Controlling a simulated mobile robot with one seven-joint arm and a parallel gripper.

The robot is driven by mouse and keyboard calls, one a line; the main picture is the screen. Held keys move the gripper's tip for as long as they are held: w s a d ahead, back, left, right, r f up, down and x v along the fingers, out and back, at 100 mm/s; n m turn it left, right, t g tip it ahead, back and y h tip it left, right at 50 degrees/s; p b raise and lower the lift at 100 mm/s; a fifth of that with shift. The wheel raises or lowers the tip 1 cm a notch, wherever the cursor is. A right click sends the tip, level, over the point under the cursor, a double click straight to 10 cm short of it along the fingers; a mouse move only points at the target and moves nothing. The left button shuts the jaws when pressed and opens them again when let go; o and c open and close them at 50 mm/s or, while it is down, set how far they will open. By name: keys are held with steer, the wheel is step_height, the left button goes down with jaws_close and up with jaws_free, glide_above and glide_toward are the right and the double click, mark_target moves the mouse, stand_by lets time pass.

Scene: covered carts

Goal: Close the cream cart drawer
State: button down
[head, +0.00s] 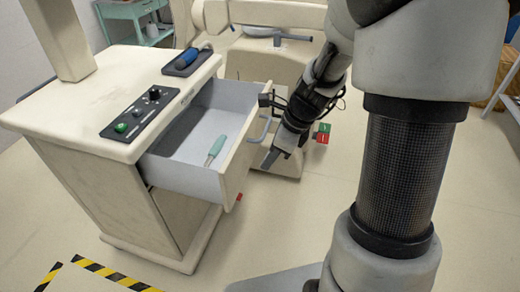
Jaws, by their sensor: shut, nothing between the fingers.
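The cream cart (130,110) stands at the left in the head view. A tool with a teal handle (216,147) lies inside the drawer. My gripper (271,160) is just right of the drawer front, near the handle, pointing down. It is shut with nothing in it. I cannot tell whether it touches the drawer.
Striped floor tape (100,270) lies front left. Open floor (250,235) lies in front.

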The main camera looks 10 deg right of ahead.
mark_target(238, 180)
steer(key=w+a+f+b, duration=0.2)
steer(key=w+a+f, duration=0.1)
steer(key=a+f, duration=0.3)
steer(key=shift+w+f+b, duration=0.2)
steer(key=shift+f+b, duration=0.15)
steer(key=shift+f, duration=0.2)
steer(key=shift+w+a+r+p, duration=0.1)
steer(key=shift+w+a+p, duration=0.05)
steer(key=shift+a+p, duration=0.15)
steer(key=w+a+p, duration=0.3)
steer(key=w+a, duration=0.1)
steer(key=a, duration=0.3)
steer(key=w+a+p, duration=0.4)
steer(key=a, duration=0.2)
steer(key=w+a+p, duration=0.4)
steer(key=a, duration=0.3)
steer(key=shift+a, duration=0.3)
steer(key=shift+d, duration=0.2)
